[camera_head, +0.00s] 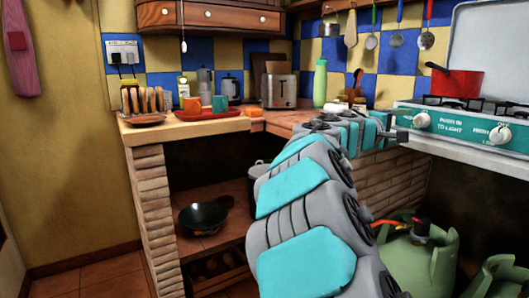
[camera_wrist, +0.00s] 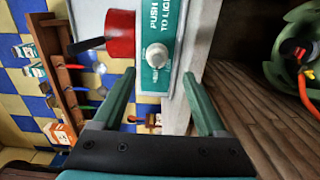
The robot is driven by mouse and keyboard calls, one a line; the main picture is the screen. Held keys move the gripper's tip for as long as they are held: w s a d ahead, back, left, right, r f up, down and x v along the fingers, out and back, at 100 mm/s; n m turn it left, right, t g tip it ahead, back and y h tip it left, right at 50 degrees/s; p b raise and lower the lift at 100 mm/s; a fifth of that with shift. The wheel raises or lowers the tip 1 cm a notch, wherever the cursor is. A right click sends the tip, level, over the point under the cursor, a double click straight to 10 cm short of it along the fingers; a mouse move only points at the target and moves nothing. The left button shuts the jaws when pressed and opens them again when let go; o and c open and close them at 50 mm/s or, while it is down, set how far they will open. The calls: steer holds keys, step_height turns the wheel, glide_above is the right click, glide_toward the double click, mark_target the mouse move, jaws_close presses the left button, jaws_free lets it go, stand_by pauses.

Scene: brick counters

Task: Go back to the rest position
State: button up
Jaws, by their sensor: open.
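My gripper (camera_head: 396,136) is at the far end of my grey and turquoise arm, which reaches up from the bottom right over the counter. It is near the left end of the stove front. In the wrist view its two green fingers stand wide apart, and the gripper (camera_wrist: 160,78) is empty. The turquoise stove panel (camera_wrist: 157,25) with a white knob (camera_wrist: 156,55) shows beyond and between the fingers, in a sideways-turned view. I cannot tell how far the fingertips are from the panel. The panel (camera_head: 455,127) also shows in the head view.
A red pot (camera_head: 455,83) sits on the stove. A toaster (camera_head: 279,91), a green bottle (camera_head: 320,83) and a red tray (camera_head: 210,115) stand on the brick-edged counter (camera_head: 145,133). Green gas bottles (camera_head: 405,262) stand below at the right. Utensils hang at the back wall.

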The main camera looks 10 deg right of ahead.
steer(key=s+a+f+m+g+y+p, duration=0.1)
steer(key=s+a+f+m+g+y, duration=0.1)
steer(key=s+a+f+y, duration=0.65)
steer(key=s+a+f+m+g+y+p, duration=0.15)
steer(key=s+a+f, duration=0.45)
steer(key=s+f, duration=0.7)
steer(key=s+a+f+g+y, duration=0.2)
steer(key=s+a+f, duration=0.3)
steer(key=s+a, duration=0.3)
steer(key=s+a+f+g+y, duration=0.3)
steer(key=s+a+f, duration=0.3)
steer(key=s+a, duration=0.3)
steer(key=shift+s+f+m+y+p, duration=0.15)
steer(key=shift+s+m+y+p, duration=0.3)
steer(key=shift+s+y, duration=0.55)
steer(key=shift+s, duration=0.15)
